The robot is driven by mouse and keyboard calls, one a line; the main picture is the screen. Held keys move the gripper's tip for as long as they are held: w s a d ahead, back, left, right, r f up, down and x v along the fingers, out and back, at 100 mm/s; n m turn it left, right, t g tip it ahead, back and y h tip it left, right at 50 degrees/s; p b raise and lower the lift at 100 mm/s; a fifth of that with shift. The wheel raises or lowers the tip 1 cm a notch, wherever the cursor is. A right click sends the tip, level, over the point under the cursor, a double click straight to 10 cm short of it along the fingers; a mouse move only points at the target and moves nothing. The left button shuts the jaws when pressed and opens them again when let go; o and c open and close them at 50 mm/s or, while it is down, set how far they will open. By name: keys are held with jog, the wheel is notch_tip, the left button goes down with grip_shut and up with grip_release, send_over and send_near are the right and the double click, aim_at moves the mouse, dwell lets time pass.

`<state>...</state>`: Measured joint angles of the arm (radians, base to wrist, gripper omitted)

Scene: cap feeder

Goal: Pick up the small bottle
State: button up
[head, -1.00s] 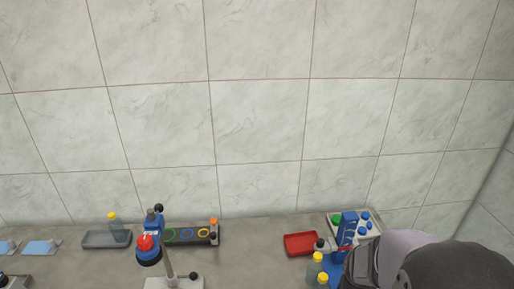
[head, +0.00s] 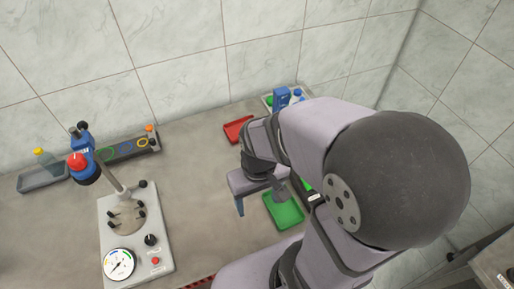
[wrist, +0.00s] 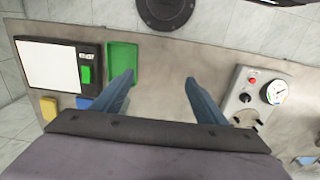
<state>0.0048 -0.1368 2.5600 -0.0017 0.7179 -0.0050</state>
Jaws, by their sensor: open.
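A small bottle with a yellow cap (head: 40,157) stands in the grey tray (head: 42,178) at the far left of the head view. No bottle shows in the wrist view. The place where other yellow-capped bottles stood earlier, right of the red tray, is now covered by my arm. My gripper (head: 258,200) is open and empty, beside the green tray and far to the right of the bottle in the grey tray. In the wrist view my gripper (wrist: 162,88) has its two blue fingers wide apart over bare bench.
A gauge stand with a red-knobbed post (head: 130,225) stands left of my gripper. A green tray (head: 285,212), a red tray (head: 238,130) and a dark rack with rings (head: 128,150) lie around. A white-panelled device (wrist: 50,67) shows in the wrist view. Mid-bench is clear.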

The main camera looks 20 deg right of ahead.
jog(key=s+d+f+m+g+b, duration=0.1)
jog(key=s+d+f+m+b, duration=0.15)
jog(key=f+b, duration=0.6)
jog(key=shift+m, duration=0.45)
jog(key=w+d+f+b, duration=0.1)
jog(key=w+f, duration=0.1)
jog(key=f, duration=0.1)
jog(key=w+d+f+b, duration=0.1)
jog(key=w+d+f, duration=0.1)
jog(key=w, duration=0.1)
jog(key=w+d+f+b, duration=0.1)
jog(key=w+d+f, duration=0.1)
jog(key=w+f, duration=0.1)
jog(key=shift+f, duration=0.35)
jog(key=w+d+r+t, duration=0.1)
jog(key=w, duration=0.3)
jog(key=w+d+r+t, duration=0.1)
jog(key=w+r+t, duration=0.1)
jog(key=w, duration=0.3)
jog(key=w+d+r+t+h, duration=0.1)
jog(key=w+t, duration=0.1)
jog(key=w, duration=0.2)
jog(key=shift+w+d+r+n+p, duration=0.25)
jog(key=shift+d+n+p, duration=0.05)
jog(key=shift+d+p, duration=0.1)
jog(key=shift+x, duration=1.05)
jog(key=shift+f, duration=0.1)
jog(key=shift+p+x, duration=0.4)
jog(key=shift+x, duration=2.15)
